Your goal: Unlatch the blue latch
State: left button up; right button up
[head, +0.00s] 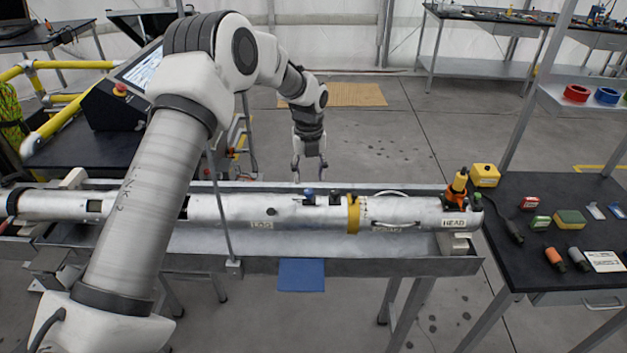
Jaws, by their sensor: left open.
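A small blue latch (308,194) sits on top of the long silver tube (235,211), left of a dark latch-like piece (335,198). It is too small to tell whether it is latched. My left gripper (310,174) is open and empty. It points down and appears just above and behind the blue latch, apart from it. My right gripper does not show.
The tube lies along a grey metal trough (345,266), with a yellow band (353,214) right of the latches. An orange and black tool (458,186) stands at its right end. A thin upright post (220,205) stands left of the latch. A black side table (560,190) with small items is at right.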

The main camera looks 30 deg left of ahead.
aim_at(310, 189)
pick_arm(q)
jog(key=f, duration=0.1)
jog(key=f+p, duration=0.1)
jog(key=f, duration=0.1)
jog(key=shift+s+a, duration=0.1)
jog(key=shift+s, duration=0.25)
jog(key=shift+w+a+f, duration=0.1)
jog(key=shift+w+f, duration=0.2)
jog(key=shift+f, duration=0.3)
jog(key=shift+w+f, duration=0.3)
jog(key=shift+f, duration=0.25)
jog(key=shift+w+f, duration=0.1)
jog(key=shift+s+r, duration=0.2)
jog(key=shift+s, duration=0.1)
jog(key=c, duration=0.3)
jog(key=shift+s+r, duration=0.1)
grip_shut()
